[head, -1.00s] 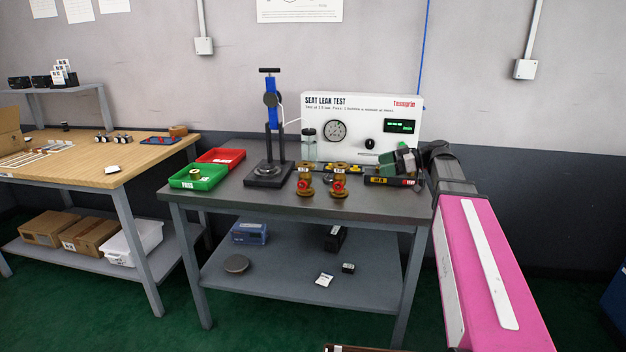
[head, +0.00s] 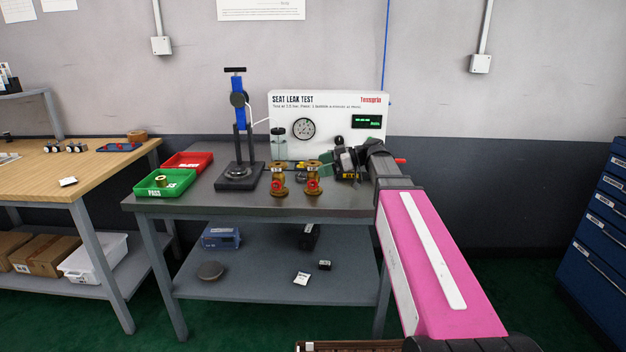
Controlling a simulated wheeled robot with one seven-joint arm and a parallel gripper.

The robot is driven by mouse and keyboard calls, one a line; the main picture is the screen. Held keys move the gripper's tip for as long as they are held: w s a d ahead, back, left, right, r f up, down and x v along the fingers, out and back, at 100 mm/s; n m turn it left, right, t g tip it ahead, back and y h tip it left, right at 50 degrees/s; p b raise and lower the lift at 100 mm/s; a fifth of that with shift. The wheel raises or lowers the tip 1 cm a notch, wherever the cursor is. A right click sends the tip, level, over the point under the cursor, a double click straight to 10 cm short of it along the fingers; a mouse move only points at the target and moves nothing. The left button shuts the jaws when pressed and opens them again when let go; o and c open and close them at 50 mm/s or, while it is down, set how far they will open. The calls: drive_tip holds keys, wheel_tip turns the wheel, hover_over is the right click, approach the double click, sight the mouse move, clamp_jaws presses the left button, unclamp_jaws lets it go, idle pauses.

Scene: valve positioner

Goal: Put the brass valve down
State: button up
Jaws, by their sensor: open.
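Two brass valves with red parts and white tags stand upright side by side on the grey bench: the left valve (head: 278,180) and the right valve (head: 313,179). My gripper (head: 338,163) is open, just right of and behind the right valve, above the bench top. I see no valve between its fingers, though its tips are small and partly hidden by its own body. Another small brass piece (head: 161,181) sits in the green PASS tray (head: 165,190) at the bench's left end.
A red tray (head: 188,161) lies behind the green one. A press with a blue column (head: 238,150) stands left of the valves. The white seat leak test panel (head: 340,105) stands behind. A black block with a yellow label (head: 354,177) is under my gripper. The bench's front middle is clear.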

sight(313, 166)
drive_tip(key=x, duration=0.4)
drive_tip(key=shift+w+a, duration=0.1)
drive_tip(key=shift+r, duration=0.2)
clamp_jaws()
